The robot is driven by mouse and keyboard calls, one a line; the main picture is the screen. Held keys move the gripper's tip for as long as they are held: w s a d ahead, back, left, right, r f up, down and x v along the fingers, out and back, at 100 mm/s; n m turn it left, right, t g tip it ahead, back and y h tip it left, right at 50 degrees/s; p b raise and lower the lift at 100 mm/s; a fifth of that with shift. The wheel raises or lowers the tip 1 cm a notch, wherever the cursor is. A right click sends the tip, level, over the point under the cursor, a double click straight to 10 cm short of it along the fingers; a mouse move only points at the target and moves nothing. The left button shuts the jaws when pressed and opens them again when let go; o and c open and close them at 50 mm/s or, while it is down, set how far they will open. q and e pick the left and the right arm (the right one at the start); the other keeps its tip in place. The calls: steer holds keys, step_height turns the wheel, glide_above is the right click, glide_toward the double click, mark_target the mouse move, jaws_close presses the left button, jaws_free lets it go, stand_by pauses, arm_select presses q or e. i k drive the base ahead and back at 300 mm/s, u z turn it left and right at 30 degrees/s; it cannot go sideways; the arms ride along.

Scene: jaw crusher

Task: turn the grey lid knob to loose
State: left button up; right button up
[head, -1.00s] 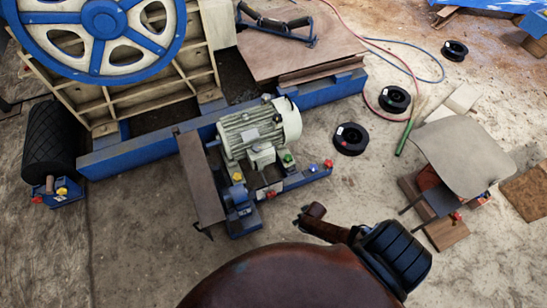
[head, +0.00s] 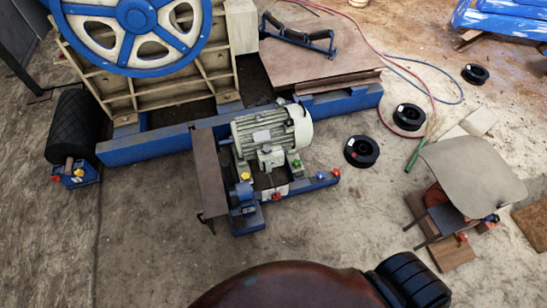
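I cannot make out a grey lid knob for certain. A pale grey-green motor (head: 272,133) with a small box (head: 270,158) on its side sits on a blue frame. Small knobs show around it: a green knob (head: 296,163), a yellow knob (head: 245,176), a blue-topped knob (head: 320,175) and a red knob (head: 336,172). At the left, a yellow knob (head: 79,173) and a red knob (head: 55,178) sit on a blue bracket under a black roller. Neither of my grippers shows in the head view.
The crusher with its blue-and-white wheel (head: 135,30) and blue beam (head: 150,147) fills the upper left. Black spools (head: 361,151), hoses and a grey-covered stand (head: 470,175) are at the right. A brown dome (head: 290,287) blocks the bottom. Floor before the motor is clear.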

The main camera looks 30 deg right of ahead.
mark_target(267, 149)
steer(key=k, duration=1)
steer(key=z, duration=0.75)
steer(key=i, duration=0.6)
steer(key=z, duration=0.65)
steer(key=i, duration=0.75)
steer(key=u, duration=0.8)
steer(key=i, duration=0.55)
steer(key=u, duration=0.65)
